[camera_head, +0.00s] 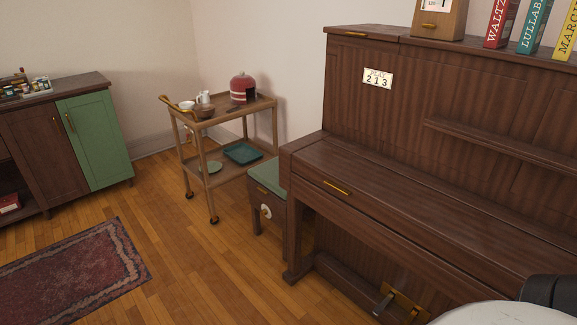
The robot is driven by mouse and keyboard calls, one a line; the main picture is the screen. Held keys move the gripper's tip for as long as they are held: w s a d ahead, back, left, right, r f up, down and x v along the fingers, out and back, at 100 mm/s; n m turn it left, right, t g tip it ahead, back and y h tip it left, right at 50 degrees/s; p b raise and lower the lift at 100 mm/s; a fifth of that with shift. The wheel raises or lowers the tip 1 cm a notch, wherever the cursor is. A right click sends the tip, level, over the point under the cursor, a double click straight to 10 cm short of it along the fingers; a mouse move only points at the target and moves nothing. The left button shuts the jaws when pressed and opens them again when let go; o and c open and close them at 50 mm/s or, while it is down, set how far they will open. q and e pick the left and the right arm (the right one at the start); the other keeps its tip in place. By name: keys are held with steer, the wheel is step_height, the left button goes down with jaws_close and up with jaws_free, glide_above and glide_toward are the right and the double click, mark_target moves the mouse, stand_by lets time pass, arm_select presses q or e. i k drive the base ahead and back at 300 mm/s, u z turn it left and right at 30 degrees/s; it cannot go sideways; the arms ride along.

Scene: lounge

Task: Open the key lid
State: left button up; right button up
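The upright piano (365,105) of dark brown wood fills the right side of the head view. Its key lid (420,198) is closed, and no keys show. A brass handle (337,187) sits on the front of the lid towards its left end. A small card (378,78) reading "PLAY 213" is on the upper panel. Neither of my grippers shows in the view.
A stool with a green top (268,177) stands close against the piano's left end. A wooden trolley (262,103) with dishes is behind it. A cabinet with a green door (97,140) stands left, and a rug (75,275) lies on the floor. Books (501,22) stand on the piano. Open floor lies between rug and piano.

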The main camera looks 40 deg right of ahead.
mark_target(502, 255)
steer(key=i, duration=2.6)
steer(key=z, duration=2.55)
